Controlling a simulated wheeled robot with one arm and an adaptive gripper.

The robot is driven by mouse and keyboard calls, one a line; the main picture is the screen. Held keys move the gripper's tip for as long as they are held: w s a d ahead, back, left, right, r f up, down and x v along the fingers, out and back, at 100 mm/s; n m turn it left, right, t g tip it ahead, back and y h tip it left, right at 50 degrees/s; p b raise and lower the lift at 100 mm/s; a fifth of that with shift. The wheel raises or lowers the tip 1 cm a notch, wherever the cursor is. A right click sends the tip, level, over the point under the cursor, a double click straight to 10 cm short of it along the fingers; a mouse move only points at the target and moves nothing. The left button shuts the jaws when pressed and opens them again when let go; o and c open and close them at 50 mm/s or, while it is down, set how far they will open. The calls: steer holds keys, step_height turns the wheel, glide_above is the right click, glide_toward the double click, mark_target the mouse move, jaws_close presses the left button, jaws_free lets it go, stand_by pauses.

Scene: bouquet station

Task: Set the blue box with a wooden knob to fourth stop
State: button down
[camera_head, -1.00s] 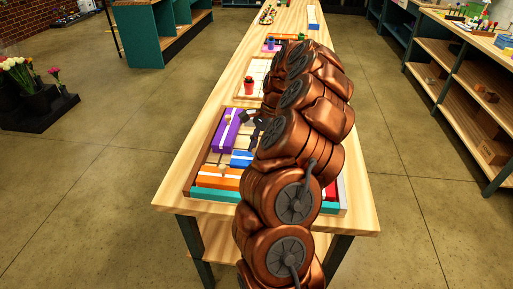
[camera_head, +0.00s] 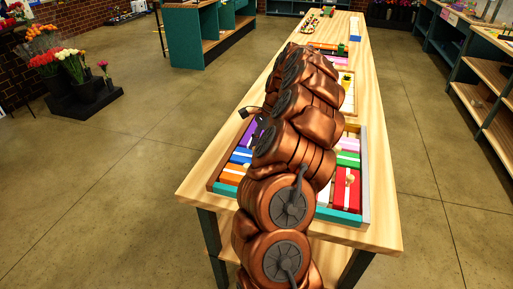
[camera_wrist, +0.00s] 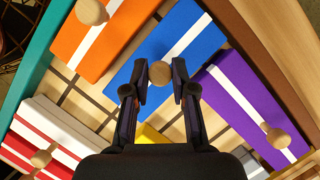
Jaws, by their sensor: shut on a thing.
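The blue box (camera_wrist: 168,66) has a white stripe and a round wooden knob (camera_wrist: 160,74). In the wrist view it lies at the upper middle, between the orange box and the purple box. My gripper (camera_wrist: 160,78) is shut on the wooden knob, one finger on each side. In the head view the blue box (camera_head: 241,156) shows at the tray's left side, partly covered by my arm. The fingers' grip is hidden there.
The orange box (camera_wrist: 96,38), purple box (camera_wrist: 245,105) and red-and-white boxes (camera_wrist: 45,140) lie close around it. The tray has a teal edge (camera_head: 345,216). Dark lines cross its pale floor (camera_wrist: 84,92). Smaller trays stand farther along the table.

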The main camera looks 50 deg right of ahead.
steer(key=shift+w+a, duration=0.1)
steer(key=c, duration=1)
jaws_free()
steer(key=shift+w, duration=0.1)
steer(key=shift+o, duration=0.2)
steer(key=v, duration=1.2)
steer(key=shift+a, duration=0.15)
